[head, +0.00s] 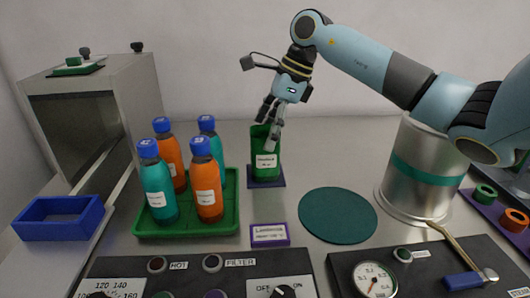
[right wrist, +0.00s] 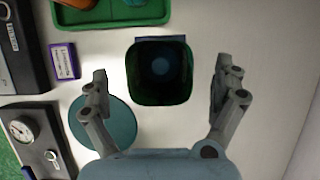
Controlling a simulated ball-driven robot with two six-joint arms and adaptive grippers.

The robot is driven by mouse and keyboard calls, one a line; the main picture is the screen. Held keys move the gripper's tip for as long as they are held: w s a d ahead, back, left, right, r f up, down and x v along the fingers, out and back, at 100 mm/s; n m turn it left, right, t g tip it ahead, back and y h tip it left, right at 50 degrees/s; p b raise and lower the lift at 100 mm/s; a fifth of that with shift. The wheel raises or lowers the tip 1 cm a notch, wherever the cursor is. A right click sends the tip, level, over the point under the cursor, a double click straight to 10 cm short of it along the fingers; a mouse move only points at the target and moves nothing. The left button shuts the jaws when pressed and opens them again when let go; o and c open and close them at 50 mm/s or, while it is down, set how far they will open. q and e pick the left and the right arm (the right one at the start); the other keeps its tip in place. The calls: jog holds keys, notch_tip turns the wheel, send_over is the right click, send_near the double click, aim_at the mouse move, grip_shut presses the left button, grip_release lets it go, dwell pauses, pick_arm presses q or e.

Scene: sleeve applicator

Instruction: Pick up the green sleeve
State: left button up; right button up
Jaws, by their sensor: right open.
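The green sleeve (head: 266,165) stands upright on a small dark purple base in the head view, with a white label on its front. In the right wrist view I look down into the open top of the sleeve (right wrist: 160,101), which is dark inside. My right gripper (head: 270,134) is open just above the sleeve in the head view. In the right wrist view its two fingers (right wrist: 163,82) are spread wide on either side of the sleeve, apart from it. My left gripper is not in view.
A green tray (head: 150,231) with several teal and orange bottles stands left of the sleeve. A round teal mat (head: 338,215) and a metal cylinder (head: 408,190) are to the right. A purple label block (head: 269,235) and control panels (head: 445,268) lie in front. A blue bin (head: 60,222) sits far left.

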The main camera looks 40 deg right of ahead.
jog(key=shift+x, duration=1)
jog(key=shift+c, duration=0.3)
jog(key=c, duration=0.7)
notch_tip(320, 180, up, 10)
jog(key=shift+r, duration=0.1)
jog(key=shift+r, duration=0.15)
